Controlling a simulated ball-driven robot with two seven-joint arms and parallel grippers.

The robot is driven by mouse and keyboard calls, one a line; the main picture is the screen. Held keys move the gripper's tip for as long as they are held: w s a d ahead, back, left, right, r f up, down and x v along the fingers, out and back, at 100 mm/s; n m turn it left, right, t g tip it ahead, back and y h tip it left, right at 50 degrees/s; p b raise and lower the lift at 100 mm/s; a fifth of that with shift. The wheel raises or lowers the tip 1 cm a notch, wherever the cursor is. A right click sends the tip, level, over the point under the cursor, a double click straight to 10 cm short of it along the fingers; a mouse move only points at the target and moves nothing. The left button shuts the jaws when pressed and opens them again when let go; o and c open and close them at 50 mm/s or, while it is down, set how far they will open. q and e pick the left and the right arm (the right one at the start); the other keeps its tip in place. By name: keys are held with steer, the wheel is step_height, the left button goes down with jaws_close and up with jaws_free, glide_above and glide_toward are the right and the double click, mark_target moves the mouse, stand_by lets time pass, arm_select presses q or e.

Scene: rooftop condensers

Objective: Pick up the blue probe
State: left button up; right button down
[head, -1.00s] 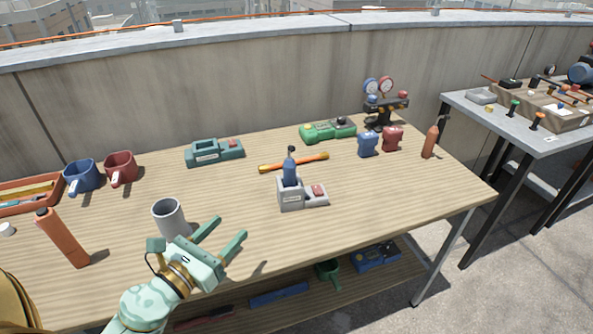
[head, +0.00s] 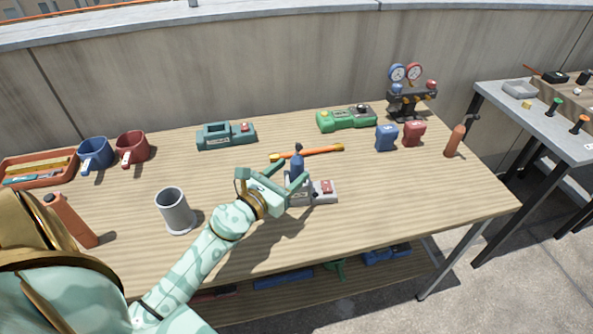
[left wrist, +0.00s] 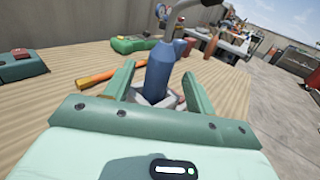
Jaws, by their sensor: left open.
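The blue probe (head: 297,166) stands upright in a light grey holder (head: 325,191) with a red patch on its side part, on the wooden table. My left gripper (head: 284,179) is open at the probe, its fingers reaching toward it from the left and front. In the left wrist view the probe (left wrist: 160,70) stands between the two open green fingers (left wrist: 158,88), with the holder partly hidden below. I cannot tell whether a finger touches the probe. My right gripper is not in view.
An orange-yellow tool (head: 318,152) lies right behind the probe. A grey cup (head: 175,212) stands left of my arm. A teal device (head: 226,136), a green device (head: 346,119) and a gauge set (head: 410,100) stand along the back. The table's right front is clear.

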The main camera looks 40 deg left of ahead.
mark_target(302, 159)
arm_select(q)
steer(key=w, duration=0.5)
steer(key=shift+w+d+r, duration=0.1)
steer(key=shift+w+r, duration=0.15)
steer(key=shift+w, duration=0.1)
steer(key=c, duration=1.2)
